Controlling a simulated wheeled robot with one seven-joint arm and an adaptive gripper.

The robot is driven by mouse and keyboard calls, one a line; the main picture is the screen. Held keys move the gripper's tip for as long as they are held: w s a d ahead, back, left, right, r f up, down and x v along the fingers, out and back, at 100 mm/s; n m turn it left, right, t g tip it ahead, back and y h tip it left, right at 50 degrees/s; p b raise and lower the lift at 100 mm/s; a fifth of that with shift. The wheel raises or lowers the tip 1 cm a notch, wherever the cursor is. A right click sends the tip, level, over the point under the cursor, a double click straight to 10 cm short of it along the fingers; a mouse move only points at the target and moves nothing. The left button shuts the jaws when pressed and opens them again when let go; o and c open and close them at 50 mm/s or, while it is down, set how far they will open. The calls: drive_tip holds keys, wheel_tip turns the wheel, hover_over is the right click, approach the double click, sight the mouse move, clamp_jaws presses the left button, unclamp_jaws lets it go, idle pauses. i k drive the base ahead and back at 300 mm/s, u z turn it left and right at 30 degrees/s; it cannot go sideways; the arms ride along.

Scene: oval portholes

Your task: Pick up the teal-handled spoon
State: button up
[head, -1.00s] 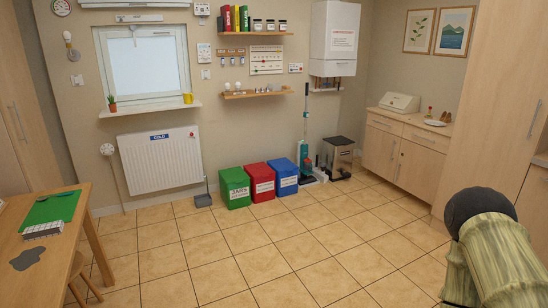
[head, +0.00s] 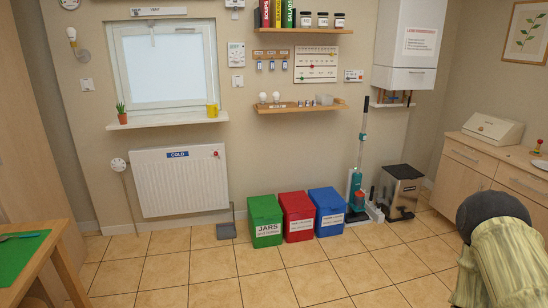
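A thin utensil (head: 22,236) lies on the green mat (head: 14,258) on the wooden table (head: 48,268) at the left edge of the head view. It is small and cut off by the picture edge, so I cannot tell whether it is the teal-handled spoon. No other spoon can be made out. Part of my arm, pale green with a dark rounded end, shows at the lower right. My gripper is out of view, so its distance to the utensil does not show.
Green (head: 265,220), red (head: 297,216) and blue (head: 327,211) bins stand along the back wall, right of a white radiator (head: 180,182). The tiled floor (head: 240,265) ahead is clear.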

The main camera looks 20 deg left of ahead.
sight(2, 239)
drive_tip(key=u, duration=0.4)
drive_tip(key=i, duration=1.65)
drive_tip(key=u, duration=1.75)
drive_tip(key=i, duration=0.9)
drive_tip(key=u, duration=0.85)
